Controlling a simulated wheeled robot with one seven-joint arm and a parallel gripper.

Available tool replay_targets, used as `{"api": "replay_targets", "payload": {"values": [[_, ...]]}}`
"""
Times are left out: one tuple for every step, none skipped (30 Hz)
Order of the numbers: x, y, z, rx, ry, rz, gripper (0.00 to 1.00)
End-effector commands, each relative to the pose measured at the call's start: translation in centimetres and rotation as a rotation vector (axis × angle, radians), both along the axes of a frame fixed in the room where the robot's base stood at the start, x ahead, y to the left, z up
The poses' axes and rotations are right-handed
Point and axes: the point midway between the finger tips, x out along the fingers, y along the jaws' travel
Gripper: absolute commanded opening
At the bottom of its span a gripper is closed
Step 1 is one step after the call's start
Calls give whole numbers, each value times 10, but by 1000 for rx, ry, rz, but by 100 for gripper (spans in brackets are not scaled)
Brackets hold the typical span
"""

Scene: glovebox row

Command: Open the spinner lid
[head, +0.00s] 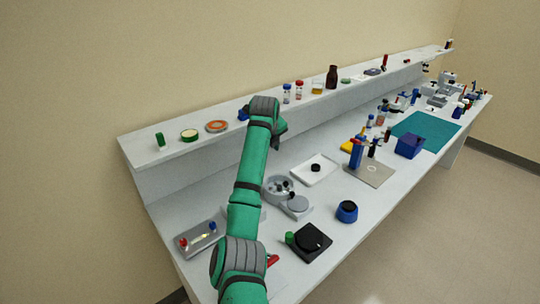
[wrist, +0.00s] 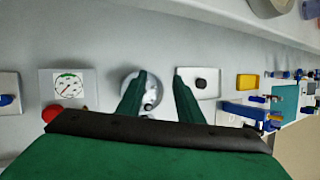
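A round grey spinner (head: 275,183) stands on the bench just right of my arm in the head view. Dark spots show in its top, and a small dark knob is at its right side. Whether its lid is shut is too small to tell. In the wrist view the spinner (wrist: 129,80) shows beyond my gripper, partly covered by the left finger. My gripper (wrist: 160,73) is open, its two green fingers apart with nothing held between them. The spinner lies behind the left finger and the gap, apparently some distance away. In the head view the fingers are hard to make out.
A gauge box (wrist: 68,84) with a red button is left in the wrist view. A shelf (head: 165,151) with jars runs behind.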

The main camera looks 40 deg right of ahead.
Motion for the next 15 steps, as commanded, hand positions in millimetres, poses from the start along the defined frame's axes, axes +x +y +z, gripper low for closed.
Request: {"api": "replay_targets", "payload": {"values": [[-3, 4, 8, 0, -2, 1, 33], [-4, 6, 12, 0, -3, 1, 33], [-6, 8, 16, -1, -1, 2, 33], [-7, 9, 19, 0, -1, 2, 33], [-9, 10, 22, 0, -1, 2, 33], [-10, 11, 24, 0, -1, 2, 33], [-11, 12, 26, 1, 0, 1, 33], [-12, 13, 28, 1, 0, 1, 33], [-13, 13, 29, 1, 1, 0, 33], [-13, 14, 30, 1, 1, 0, 33], [-14, 14, 30, 1, 1, 0, 33], [-14, 14, 31, 1, 1, 0, 33], [-14, 14, 31, 1, 1, 0, 33], [-14, 14, 31, 1, 1, 1, 33], [-14, 14, 31, 1, 1, 1, 33]]}}
